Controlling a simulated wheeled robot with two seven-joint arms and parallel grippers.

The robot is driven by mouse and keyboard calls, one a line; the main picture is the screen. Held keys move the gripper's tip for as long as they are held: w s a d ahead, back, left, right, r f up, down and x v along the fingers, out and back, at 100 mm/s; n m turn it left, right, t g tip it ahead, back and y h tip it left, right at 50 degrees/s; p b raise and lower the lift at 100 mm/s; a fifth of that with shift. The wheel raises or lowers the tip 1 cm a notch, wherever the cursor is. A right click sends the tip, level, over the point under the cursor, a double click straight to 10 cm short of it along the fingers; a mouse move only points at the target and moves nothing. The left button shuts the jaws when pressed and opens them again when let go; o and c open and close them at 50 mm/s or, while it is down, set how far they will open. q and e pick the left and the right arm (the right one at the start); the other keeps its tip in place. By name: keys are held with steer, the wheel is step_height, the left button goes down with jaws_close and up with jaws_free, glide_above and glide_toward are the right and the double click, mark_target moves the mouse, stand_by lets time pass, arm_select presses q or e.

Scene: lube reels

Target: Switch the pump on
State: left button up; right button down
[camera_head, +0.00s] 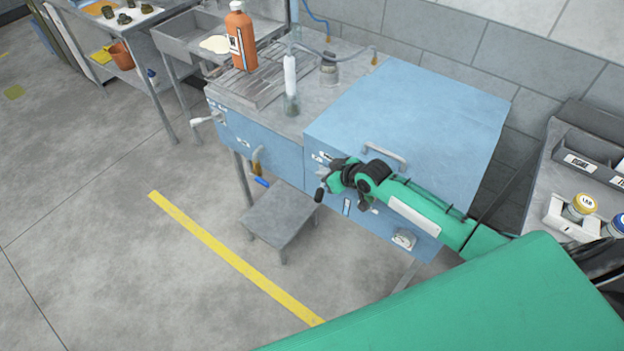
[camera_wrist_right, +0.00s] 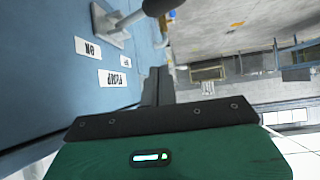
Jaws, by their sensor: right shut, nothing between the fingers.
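The pump switch is a lever (camera_wrist_right: 130,20) with a grey shaft on a pale plate and a dark rounded knob (camera_wrist_right: 158,6), at the top of the right wrist view. It sits on the blue cabinet front beside upside-down labels: a PUMP label (camera_wrist_right: 113,78), an ON label (camera_wrist_right: 88,48) and a smaller one too small to read surely. My right gripper (camera_head: 336,178) is at the cabinet front in the head view and hides part of the switch area. Its fingers (camera_wrist_right: 158,86) are shut and empty, apart from the lever in the wrist view. My left gripper is not in view.
An orange bottle (camera_head: 241,45) stands on the bench. A low grey stool (camera_head: 280,212) is below. Open floor lies left, with a yellow line (camera_head: 225,252).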

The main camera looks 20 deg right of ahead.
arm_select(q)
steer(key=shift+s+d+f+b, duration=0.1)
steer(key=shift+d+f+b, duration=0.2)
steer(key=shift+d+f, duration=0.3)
arm_select(e)
steer(key=shift+s+d+r, duration=0.75)
steer(key=shift+d+r, duration=0.25)
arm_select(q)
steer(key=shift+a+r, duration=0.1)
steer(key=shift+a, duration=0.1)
arm_select(e)
steer(key=shift+a, duration=0.1)
